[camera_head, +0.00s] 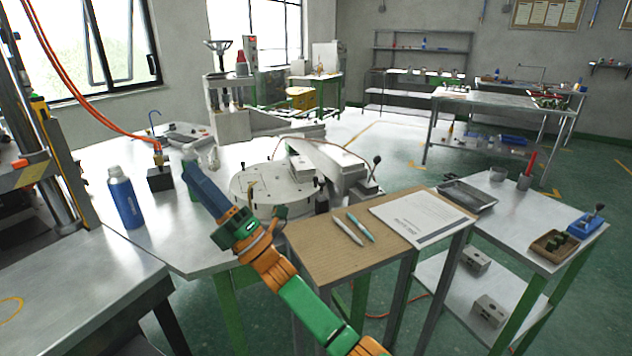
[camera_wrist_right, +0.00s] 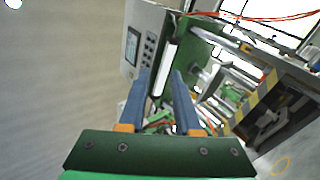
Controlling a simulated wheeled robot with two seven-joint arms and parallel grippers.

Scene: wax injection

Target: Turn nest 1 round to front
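A round pale turntable plate (camera_head: 246,186) sits on the bench in the middle of the head view, with small fixtures on it. I cannot tell which is nest 1; part of the plate's front is hidden by my arm. A pale machine arm (camera_head: 335,165) reaches over its right side. My right gripper (camera_head: 190,165) has blue fingers pointing up and left, in front of the plate's left side in the picture. In the wrist view its two fingers (camera_wrist_right: 160,85) stand apart with nothing held between them. My left gripper is not in view.
A blue bottle (camera_head: 125,198) and a dark block with a brass fitting (camera_head: 159,178) stand left of the plate. A small wooden-topped table (camera_head: 310,237) with pens and paper stands in front right. A control cabinet (camera_wrist_right: 145,42) shows in the wrist view.

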